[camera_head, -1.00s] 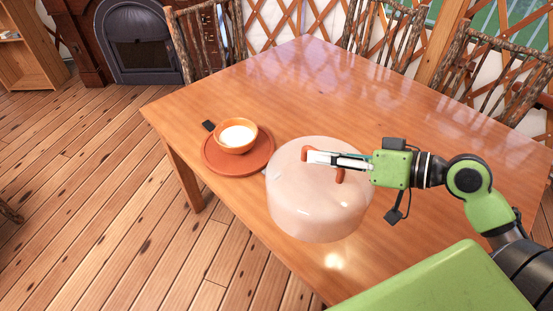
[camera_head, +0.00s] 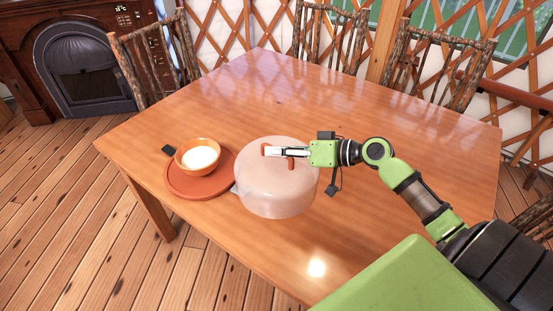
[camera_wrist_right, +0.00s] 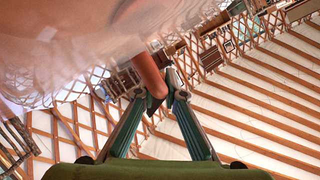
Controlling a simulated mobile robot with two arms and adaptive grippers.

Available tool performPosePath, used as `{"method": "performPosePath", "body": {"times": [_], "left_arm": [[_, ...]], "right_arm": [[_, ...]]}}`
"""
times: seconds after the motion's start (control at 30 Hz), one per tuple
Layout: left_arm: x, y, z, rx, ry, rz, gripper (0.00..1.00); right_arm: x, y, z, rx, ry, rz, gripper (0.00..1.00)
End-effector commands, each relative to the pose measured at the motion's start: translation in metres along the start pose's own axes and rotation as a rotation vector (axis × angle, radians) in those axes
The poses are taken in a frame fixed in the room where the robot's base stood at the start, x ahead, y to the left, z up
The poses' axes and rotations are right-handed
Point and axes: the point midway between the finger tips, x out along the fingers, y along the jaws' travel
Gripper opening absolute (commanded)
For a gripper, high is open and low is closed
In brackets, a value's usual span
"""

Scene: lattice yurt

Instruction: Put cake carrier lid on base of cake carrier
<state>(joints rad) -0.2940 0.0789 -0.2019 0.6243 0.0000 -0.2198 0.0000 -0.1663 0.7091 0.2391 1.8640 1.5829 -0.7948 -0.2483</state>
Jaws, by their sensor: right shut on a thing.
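The cake carrier lid (camera_head: 275,200) is a pale pink, translucent dome with an orange-brown handle on top. My right gripper (camera_head: 270,152) is shut on that handle; the handle (camera_wrist_right: 150,75) also shows between the fingertips in the right wrist view, with the lid (camera_wrist_right: 60,50) filling the upper left. The lid looks upright, just right of a round terracotta plate (camera_head: 190,191), which appears to be the base. I cannot tell whether the lid touches the table. An orange bowl (camera_head: 186,162) with white contents stands on the plate. My left gripper is not in view.
The wooden table (camera_head: 330,110) is clear behind and right of the lid. A small dark object (camera_head: 168,149) lies behind the plate. A thin grey piece (camera_head: 234,189) shows between plate and lid. Chairs (camera_head: 330,35) stand along the far side; a fireplace (camera_head: 85,65) is at the left.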

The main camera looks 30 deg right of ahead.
Motion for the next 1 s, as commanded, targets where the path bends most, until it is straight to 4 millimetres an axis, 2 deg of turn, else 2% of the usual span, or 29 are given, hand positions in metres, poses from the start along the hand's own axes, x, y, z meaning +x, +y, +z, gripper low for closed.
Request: {"method": "performPosePath", "body": {"times": [0.17, 0.4, 0.77, 0.8, 0.87, 1.0], "left_arm": [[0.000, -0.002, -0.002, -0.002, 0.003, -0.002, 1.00], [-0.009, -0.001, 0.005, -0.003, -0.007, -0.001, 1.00], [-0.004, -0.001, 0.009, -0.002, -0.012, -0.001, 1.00], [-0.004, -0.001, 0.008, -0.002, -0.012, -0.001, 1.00], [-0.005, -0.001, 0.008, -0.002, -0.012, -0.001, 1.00], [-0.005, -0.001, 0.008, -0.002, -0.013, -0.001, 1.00]], "right_arm": [[0.008, 0.010, 0.002, 0.001, 0.002, -0.001, 0.00], [0.017, 0.026, 0.024, 0.002, 0.001, 0.000, 0.00], [0.019, 0.029, 0.028, -0.001, 0.001, 0.000, 0.00], [0.019, 0.029, 0.028, -0.001, -0.001, 0.001, 0.15], [0.018, 0.029, 0.028, -0.001, -0.001, 0.001, 0.27], [0.018, 0.029, 0.028, -0.001, -0.001, 0.001, 0.27]]}}
